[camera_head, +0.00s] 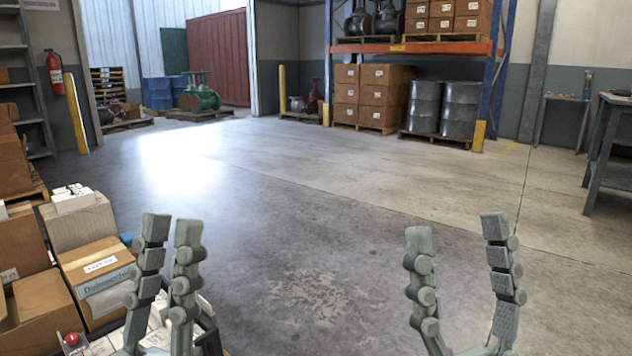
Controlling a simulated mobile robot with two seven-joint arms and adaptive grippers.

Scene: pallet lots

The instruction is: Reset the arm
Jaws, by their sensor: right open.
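My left gripper (172,232) is at the lower left, pointing up, in front of a dark container with white boxes. Its two grey-green fingers stand close together with a narrow gap, and I see nothing held between them. Whether it counts as open or shut is unclear. My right gripper (456,232) is at the lower right, over bare floor. Its fingers are spread wide with nothing between them. Both wrists are cut off by the bottom edge.
Cardboard boxes (97,268) crowd the left side, beside my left gripper. The concrete floor (320,220) ahead is clear. Behind are a pallet rack (412,48), grey drums (461,108) and yellow posts (75,112). A workbench (608,140) stands at the right.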

